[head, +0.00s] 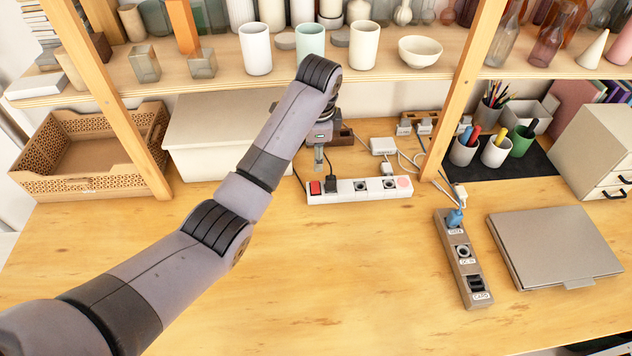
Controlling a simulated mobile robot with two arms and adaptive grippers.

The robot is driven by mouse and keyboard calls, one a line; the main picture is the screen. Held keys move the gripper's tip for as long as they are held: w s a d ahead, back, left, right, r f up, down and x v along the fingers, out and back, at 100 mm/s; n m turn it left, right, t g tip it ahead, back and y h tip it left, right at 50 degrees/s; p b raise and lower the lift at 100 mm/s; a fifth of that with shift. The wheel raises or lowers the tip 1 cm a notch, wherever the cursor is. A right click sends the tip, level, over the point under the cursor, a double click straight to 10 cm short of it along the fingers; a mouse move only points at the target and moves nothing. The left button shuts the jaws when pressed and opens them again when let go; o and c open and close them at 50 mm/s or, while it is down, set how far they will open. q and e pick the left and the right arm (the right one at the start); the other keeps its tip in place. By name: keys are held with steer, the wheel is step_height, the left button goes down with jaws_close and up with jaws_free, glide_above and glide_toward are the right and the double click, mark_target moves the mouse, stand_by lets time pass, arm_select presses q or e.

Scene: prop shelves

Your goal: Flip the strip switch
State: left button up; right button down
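A white power strip (346,197) lies on the wooden desk below the shelf. Its red switch (315,187) is at its left end, with a black plug (331,184) beside it and sockets further right. My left arm reaches in from the lower left. My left gripper (319,168) points down just above and behind the red switch, with a small gap seeming to show between its tips and the switch. The fingers look narrow and close together from here, so I cannot tell whether they are open or shut. My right gripper is not in view.
White adapters (383,146) and cables are behind the strip. Shelf posts (463,90) and a shelf of cups stand close above. The front desk is clear.

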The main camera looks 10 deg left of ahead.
arm_select(q)
glide_toward(315, 186)
steer(key=f, duration=0.2)
steer(key=w+f, duration=0.1)
steer(key=f, duration=0.4)
steer(key=shift+w+f, duration=0.2)
steer(key=shift+f, duration=0.15)
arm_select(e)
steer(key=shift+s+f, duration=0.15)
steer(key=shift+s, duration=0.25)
arm_select(q)
steer(key=shift+c, duration=0.5)
